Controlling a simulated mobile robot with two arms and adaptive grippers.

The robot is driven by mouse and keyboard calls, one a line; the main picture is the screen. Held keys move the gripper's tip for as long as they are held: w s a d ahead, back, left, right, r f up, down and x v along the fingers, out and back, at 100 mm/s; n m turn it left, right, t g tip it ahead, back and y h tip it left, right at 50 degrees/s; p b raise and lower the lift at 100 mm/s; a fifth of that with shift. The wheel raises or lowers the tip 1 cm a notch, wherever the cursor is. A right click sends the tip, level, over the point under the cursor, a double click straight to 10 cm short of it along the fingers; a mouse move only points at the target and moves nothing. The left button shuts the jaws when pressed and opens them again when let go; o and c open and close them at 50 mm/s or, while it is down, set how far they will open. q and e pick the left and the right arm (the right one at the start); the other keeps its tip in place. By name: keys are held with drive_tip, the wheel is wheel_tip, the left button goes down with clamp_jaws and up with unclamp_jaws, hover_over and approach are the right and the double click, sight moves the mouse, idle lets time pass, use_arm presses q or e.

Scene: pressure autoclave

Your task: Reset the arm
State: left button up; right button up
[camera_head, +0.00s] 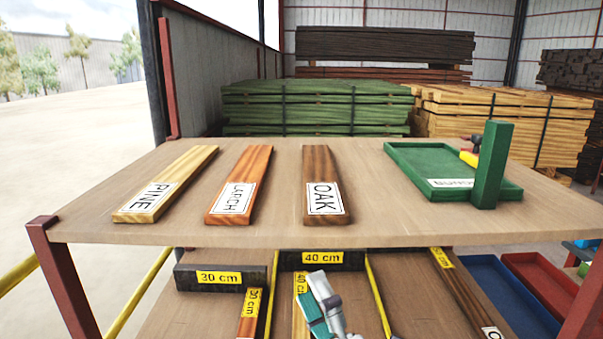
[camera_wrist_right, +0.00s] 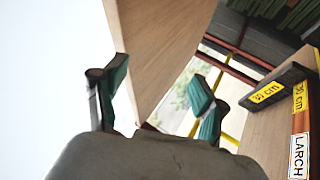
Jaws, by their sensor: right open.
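My right gripper (camera_head: 318,303) shows at the bottom middle of the head view, in front of the lower shelf and below the upper shelf's front edge. Its grey and green fingers are partly cut off by the frame. In the right wrist view the two green-padded fingers of my right gripper (camera_wrist_right: 156,82) stand wide apart with nothing between them. The edge of a wooden board surface (camera_wrist_right: 165,50) lies beyond them. My left gripper is not in view.
The upper shelf (camera_head: 270,190) bears PINE (camera_head: 180,174), LARCH (camera_head: 252,174) and OAK (camera_head: 319,165) planks and a green tray (camera_head: 410,158) with an upright green block (camera_head: 492,165). Below are 30 cm (camera_head: 220,278) and 40 cm blocks (camera_head: 322,260). Red and blue bins (camera_head: 540,280) stand lower right.

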drive_tip(key=w+d+f+m+g+h, duration=0.2)
drive_tip(key=d+f+m+g+h, duration=0.1)
drive_tip(key=d+f+m+h, duration=0.65)
drive_tip(key=s+d+f+m+g, duration=0.2)
drive_tip(key=f, duration=0.3)
drive_tip(key=s+d+f+m+g+h, duration=0.1)
drive_tip(key=s+d+f+m+g, duration=0.1)
drive_tip(key=f, duration=0.3)
drive_tip(key=s+d+f+m+g, duration=0.2)
drive_tip(key=s+f+m, duration=0.2)
drive_tip(key=f, duration=0.1)
drive_tip(key=shift+d+f+g+h, duration=0.15)
drive_tip(key=shift+d+g+h, duration=0.05)
drive_tip(key=shift+g+h, duration=0.15)
drive_tip(key=s+d+f+m+g, duration=0.1)
drive_tip(key=s+f+m+g, duration=0.1)
drive_tip(key=s+f+g, duration=0.45)
drive_tip(key=s+d+f+m+g, duration=0.1)
drive_tip(key=s+d+f+m, duration=0.15)
drive_tip(key=s, duration=0.65)
wheel_tip(320, 180, down, 28)
drive_tip(key=s+g, duration=0.1)
drive_tip(key=s, duration=0.1)
drive_tip(key=s+d+f+g, duration=0.1)
drive_tip(key=s+d+f, duration=0.1)
drive_tip(key=s+f, duration=1.2)
drive_tip(key=shift+s+g, duration=0.3)
drive_tip(key=shift+s, duration=0.65)
drive_tip(key=shift+d, duration=0.1)
